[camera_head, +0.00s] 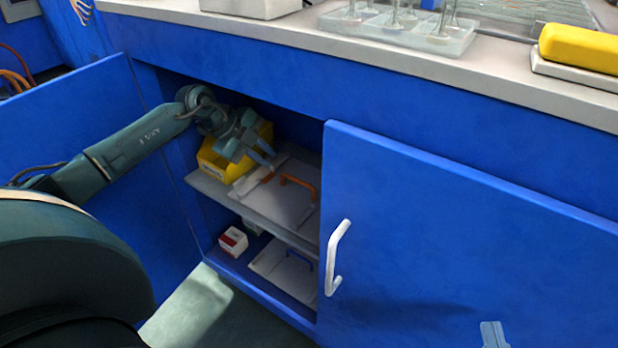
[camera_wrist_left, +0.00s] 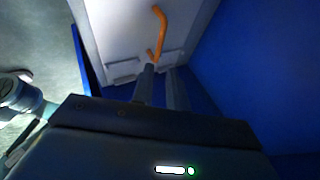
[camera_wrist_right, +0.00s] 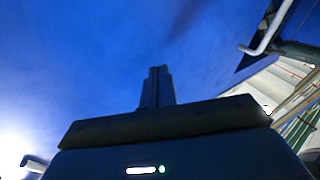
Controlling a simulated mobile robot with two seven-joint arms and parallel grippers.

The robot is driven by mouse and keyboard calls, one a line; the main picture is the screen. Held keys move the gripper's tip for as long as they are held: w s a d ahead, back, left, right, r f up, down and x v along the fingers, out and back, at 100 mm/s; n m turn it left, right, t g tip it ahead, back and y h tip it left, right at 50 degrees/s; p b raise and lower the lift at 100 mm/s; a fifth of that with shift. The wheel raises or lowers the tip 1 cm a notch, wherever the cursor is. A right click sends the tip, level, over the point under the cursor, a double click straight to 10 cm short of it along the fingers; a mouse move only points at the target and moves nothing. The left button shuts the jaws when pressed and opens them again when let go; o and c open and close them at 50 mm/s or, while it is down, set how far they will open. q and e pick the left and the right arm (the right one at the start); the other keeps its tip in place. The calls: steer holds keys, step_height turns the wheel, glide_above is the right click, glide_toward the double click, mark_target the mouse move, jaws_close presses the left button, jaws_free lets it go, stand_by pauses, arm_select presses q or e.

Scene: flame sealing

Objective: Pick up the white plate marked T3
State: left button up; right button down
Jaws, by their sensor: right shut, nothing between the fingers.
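A white plate (camera_head: 283,203) with an orange handle (camera_head: 298,183) lies on the upper shelf of the open cabinet. It also shows in the left wrist view (camera_wrist_left: 118,25), ahead of the fingers. A second white plate (camera_head: 290,277) with a blue handle lies on the lower shelf. No T3 mark is legible on either plate. My left gripper (camera_head: 268,157) is inside the cabinet, above the upper plate's rear left part, with its fingers apart and nothing between them. My right gripper (camera_head: 492,330) is shut and empty in front of the blue right door, far from the plates.
A yellow bin (camera_head: 212,165) stands on the upper shelf, beside my left gripper. A red and white box (camera_head: 233,241) sits on the lower shelf. The left door (camera_head: 75,125) is open. The right door (camera_head: 450,240), with a white handle (camera_head: 336,255), covers the cabinet's right side.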

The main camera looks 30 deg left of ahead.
mark_target(296, 179)
arm_select(q)
steer(key=b+x, duration=0.2)
steer(key=x, duration=0.5)
steer(key=shift+w+d+f+b, duration=0.1)
steer(key=shift+f+b, duration=0.2)
arm_select(e)
steer(key=shift+w+a+f+m, duration=0.1)
steer(key=shift+a+m, duration=0.1)
steer(key=shift+m, duration=0.1)
arm_select(q)
steer(key=b+x, duration=0.2)
steer(key=x, duration=0.3)
steer(key=shift+a+b, duration=0.3)
steer(key=shift+b, duration=0.1)
arm_select(e)
steer(key=shift+w+a+f+m+t+y, duration=0.1)
steer(key=shift+a+f+m+t+y, duration=0.15)
steer(key=shift+m+t+y, duration=0.05)
arm_select(q)
steer(key=shift+w+d+f, duration=0.1)
steer(key=shift+f, duration=0.15)
arm_select(e)
steer(key=shift+r, duration=0.35)
arm_select(q)
jaws_close()
steer(key=shift+w+r, duration=0.1)
steer(key=shift+r, duration=0.05)
